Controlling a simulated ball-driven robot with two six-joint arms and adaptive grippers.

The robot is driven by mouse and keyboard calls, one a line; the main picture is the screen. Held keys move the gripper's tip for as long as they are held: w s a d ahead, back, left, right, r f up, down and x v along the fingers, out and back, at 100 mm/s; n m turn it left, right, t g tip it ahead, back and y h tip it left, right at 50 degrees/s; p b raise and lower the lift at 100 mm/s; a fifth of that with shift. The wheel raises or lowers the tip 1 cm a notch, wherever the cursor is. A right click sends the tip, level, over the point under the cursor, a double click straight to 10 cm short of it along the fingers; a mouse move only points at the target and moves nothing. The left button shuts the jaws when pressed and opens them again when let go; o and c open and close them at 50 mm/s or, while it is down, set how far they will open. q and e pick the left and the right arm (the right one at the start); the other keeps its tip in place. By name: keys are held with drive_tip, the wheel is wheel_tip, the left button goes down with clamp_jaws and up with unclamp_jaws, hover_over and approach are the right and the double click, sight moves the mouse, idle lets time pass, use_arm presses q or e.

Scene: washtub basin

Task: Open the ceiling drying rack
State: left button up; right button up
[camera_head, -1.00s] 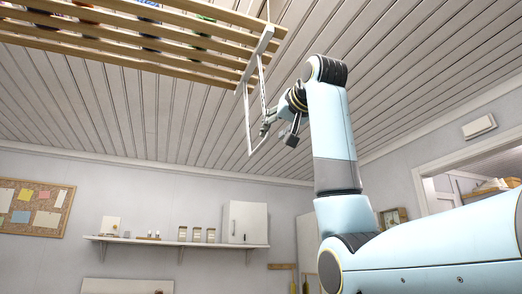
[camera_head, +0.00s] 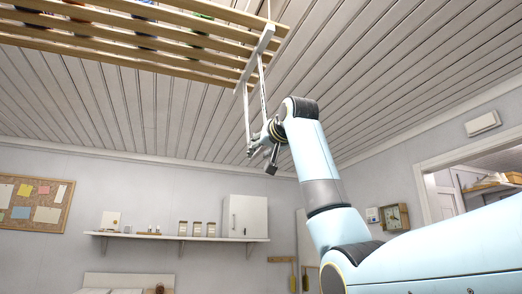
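The ceiling drying rack (camera_head: 150,42) is a wooden slatted frame hanging at the upper left, with a pale end bar (camera_head: 256,58). A thin white U-shaped handle (camera_head: 246,118) hangs down from this end bar. My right gripper (camera_head: 261,158) is at the lower end of the handle, its fingers apart. The gripper covers most of the handle's bottom bar, so I cannot tell whether that bar lies between the fingers or whether they touch it. Coloured items show between the slats, too small to make out. My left gripper is out of view.
A wall shelf (camera_head: 160,237) holds jars (camera_head: 197,229) and a white cabinet (camera_head: 245,217). A corkboard (camera_head: 33,204) hangs at the left. The air below the rack looks clear.

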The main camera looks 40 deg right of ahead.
clamp_jaws()
